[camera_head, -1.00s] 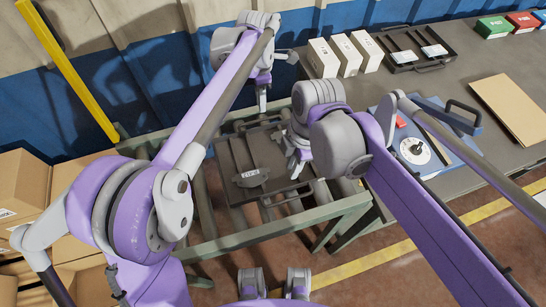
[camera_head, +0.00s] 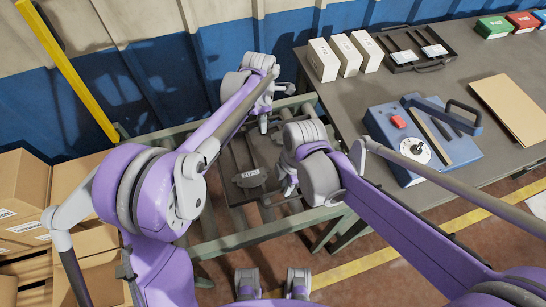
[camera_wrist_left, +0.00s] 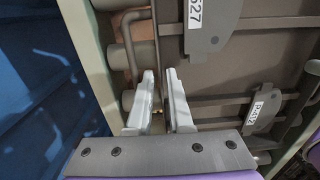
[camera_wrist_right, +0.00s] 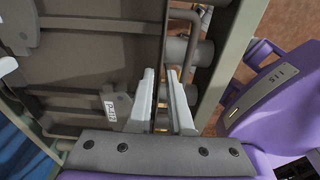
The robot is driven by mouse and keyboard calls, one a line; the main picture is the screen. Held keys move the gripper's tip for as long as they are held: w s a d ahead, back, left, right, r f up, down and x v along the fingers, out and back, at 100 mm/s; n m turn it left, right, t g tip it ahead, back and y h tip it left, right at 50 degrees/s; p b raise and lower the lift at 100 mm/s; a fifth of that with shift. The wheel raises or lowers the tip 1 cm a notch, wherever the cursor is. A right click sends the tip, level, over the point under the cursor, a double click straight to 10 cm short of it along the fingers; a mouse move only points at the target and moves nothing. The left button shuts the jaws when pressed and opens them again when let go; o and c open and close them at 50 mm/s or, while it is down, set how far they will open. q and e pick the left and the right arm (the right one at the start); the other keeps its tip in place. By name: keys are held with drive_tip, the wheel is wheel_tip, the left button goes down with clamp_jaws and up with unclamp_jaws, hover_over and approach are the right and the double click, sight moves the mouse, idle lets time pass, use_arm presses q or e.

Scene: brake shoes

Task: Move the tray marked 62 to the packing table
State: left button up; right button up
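A dark tray (camera_head: 237,195) lies on the green-framed roller conveyor, with flat grey labelled parts (camera_head: 250,176) in it. Its label is too small to read in the head view. In the left wrist view, one part's label ends in 527; another label (camera_wrist_left: 264,108) is unclear. My left gripper (camera_head: 263,125) is at the tray's far end, fingers parted, beside a bent handle (camera_wrist_left: 129,45). My right gripper (camera_head: 290,187) is at the near right end, fingers parted, beside the other handle (camera_wrist_right: 199,32). I cannot tell whether either touches the tray.
A grey table (camera_head: 455,85) stands at the right. On it are white boxes (camera_head: 343,58), another dark tray (camera_head: 433,67), a blue fixture (camera_head: 455,152), cardboard (camera_head: 508,105) and coloured boxes. Cardboard boxes (camera_head: 75,185) are stacked at the left. A yellow post (camera_head: 75,75) stands behind them.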

use_arm(q)
drive_tip(key=shift+c, duration=0.3)
use_arm(e)
drive_tip(key=shift+c, duration=0.3)
use_arm(q)
clamp_jaws()
use_arm(e)
clamp_jaws()
idle(0.4)
